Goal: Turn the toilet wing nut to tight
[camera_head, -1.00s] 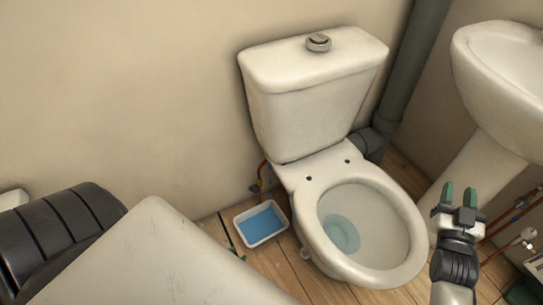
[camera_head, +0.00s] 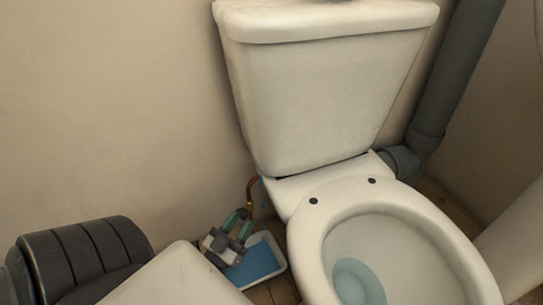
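The white toilet (camera_head: 320,95) fills the middle and right, its cistern against the wall and its bowl (camera_head: 400,235) open. A copper-coloured pipe (camera_head: 251,190) shows low at the left, beneath the cistern. My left gripper (camera_head: 239,222) is low beside the toilet, over the tray, with its two green fingers apart and pointing up towards the pipe. I see nothing between the fingers. The wing nut cannot be made out. My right gripper is not in view.
A white tray with blue water (camera_head: 262,262) lies on the floor beneath my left gripper. A thick grey waste pipe (camera_head: 455,85) runs down the wall at the right. The wall left of the toilet is bare.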

